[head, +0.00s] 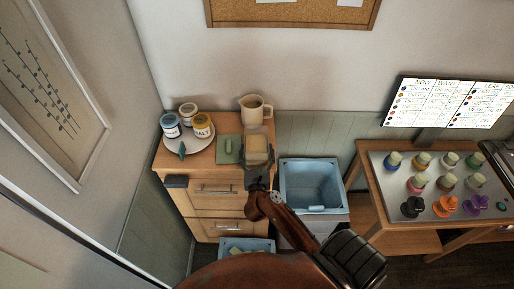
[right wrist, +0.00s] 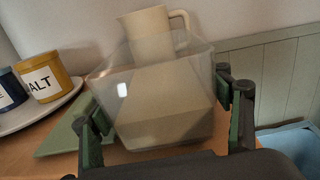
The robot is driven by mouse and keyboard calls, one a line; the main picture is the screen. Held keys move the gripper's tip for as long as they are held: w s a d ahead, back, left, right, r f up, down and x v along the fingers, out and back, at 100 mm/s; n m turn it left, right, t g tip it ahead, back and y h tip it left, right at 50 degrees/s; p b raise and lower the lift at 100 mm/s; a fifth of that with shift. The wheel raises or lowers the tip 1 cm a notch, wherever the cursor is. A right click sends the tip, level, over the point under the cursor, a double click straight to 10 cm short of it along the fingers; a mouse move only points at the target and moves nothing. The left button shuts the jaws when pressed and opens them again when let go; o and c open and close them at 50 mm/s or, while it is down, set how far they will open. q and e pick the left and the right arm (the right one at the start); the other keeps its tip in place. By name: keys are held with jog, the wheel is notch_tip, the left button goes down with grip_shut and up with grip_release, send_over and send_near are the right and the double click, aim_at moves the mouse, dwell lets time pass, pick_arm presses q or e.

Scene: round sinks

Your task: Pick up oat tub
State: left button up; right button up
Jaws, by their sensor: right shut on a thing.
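The oat tub (head: 257,148) is a clear, square-sided container with pale beige contents. It is at the right front of the wooden cabinet top, in front of a cream jug (head: 254,109). My right gripper (head: 257,176) is shut on the tub from the front. In the right wrist view the tub (right wrist: 158,100) looks upright between the two dark fingers of my right gripper (right wrist: 165,122). I cannot tell whether its base touches the wood. My left gripper is not in view.
A flat green piece (head: 228,150) lies left of the tub. A round plate (head: 180,143) with several jars, one yellow and marked SALT (head: 202,125), is further left. A blue bin (head: 314,183) stands right of the cabinet. A table (head: 372,196) with several small jars is at right.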

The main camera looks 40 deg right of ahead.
jog(key=c, duration=0.7)
jog(key=shift+r, duration=0.2)
jog(key=shift+r+p, duration=0.3)
jog(key=shift+r, duration=1.25)
jog(key=shift+s+a+r+p, duration=1)
jog(key=shift+s+a+r, duration=0.3)
jog(key=shift+a+r, duration=0.45)
jog(key=shift+s+a+r+p, duration=1)
jog(key=shift+s+a+r, duration=0.35)
jog(key=shift+a, duration=0.65)
jog(key=shift+s+a+r+p, duration=1)
jog(key=shift+s+a+r, duration=0.25)
jog(key=shift+a+r, duration=0.55)
jog(key=shift+a+f, duration=0.1)
jog(key=shift+a, duration=0.15)
